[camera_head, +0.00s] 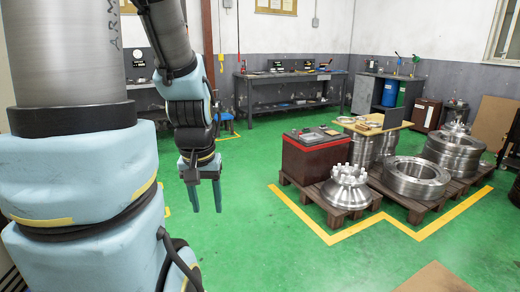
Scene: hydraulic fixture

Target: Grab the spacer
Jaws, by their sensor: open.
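My gripper (205,208) hangs at the end of my arm, left of the picture's middle, with its two fingers pointing down. The fingers are apart with nothing between them, above the green floor. I cannot tell for sure which part is the spacer. A large steel ring (417,172) lies flat on a wooden pallet at the right, well away from my gripper. Small metal parts lie on a dark red box (306,160) and on a wooden board (372,123) behind it, too small to identify.
Stacked steel discs (454,150) stand at the right. Yellow floor tape (330,238) borders the pallets. A workbench (290,90) runs along the back wall. The green floor between my gripper and the pallets is clear.

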